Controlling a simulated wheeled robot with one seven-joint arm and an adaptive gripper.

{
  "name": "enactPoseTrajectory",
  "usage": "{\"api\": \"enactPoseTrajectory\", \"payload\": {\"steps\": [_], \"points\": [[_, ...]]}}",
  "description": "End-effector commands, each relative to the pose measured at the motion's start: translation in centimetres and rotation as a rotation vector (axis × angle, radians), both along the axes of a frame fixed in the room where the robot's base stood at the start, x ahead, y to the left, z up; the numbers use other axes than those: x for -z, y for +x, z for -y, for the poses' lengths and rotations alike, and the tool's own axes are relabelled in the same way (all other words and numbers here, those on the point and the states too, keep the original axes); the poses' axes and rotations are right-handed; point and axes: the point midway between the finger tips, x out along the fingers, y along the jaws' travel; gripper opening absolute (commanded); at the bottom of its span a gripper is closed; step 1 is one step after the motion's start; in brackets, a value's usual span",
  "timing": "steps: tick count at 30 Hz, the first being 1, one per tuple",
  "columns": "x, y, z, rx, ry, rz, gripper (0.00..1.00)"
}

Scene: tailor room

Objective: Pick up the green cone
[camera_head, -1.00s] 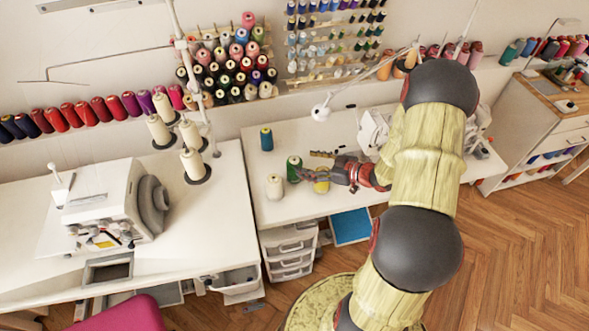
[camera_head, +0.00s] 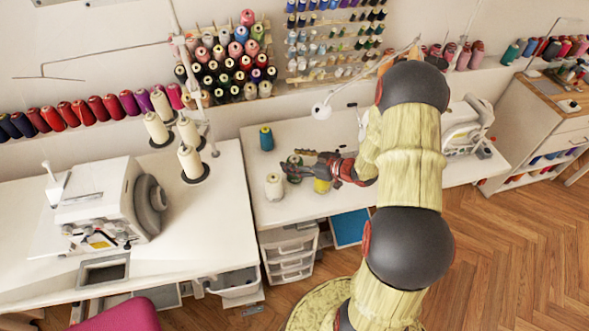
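The green cone (camera_head: 294,178) stands on the white table, partly hidden by my gripper. My gripper (camera_head: 293,161) reaches in from the right, with its fingers apart. One finger is at the far side of the green cone and the other crosses its near side, so the cone appears to lie between them. I cannot tell whether the fingers touch it.
A white cone (camera_head: 274,186) stands close at the left front, and a teal cone (camera_head: 266,138) farther back. A sewing machine (camera_head: 466,126) is at the right. The table (camera_head: 296,209) is clear at its front edge.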

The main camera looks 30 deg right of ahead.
Motion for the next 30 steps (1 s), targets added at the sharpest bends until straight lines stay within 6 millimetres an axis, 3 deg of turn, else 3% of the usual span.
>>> {"api": "enactPoseTrajectory", "payload": {"steps": [27, 30], "points": [[0.01, -0.02, 0.0, 0.0, 0.0, 0.0, 0.02], [0.02, -0.02, 0.0, 0.0, 0.0, 0.0, 0.0]]}}
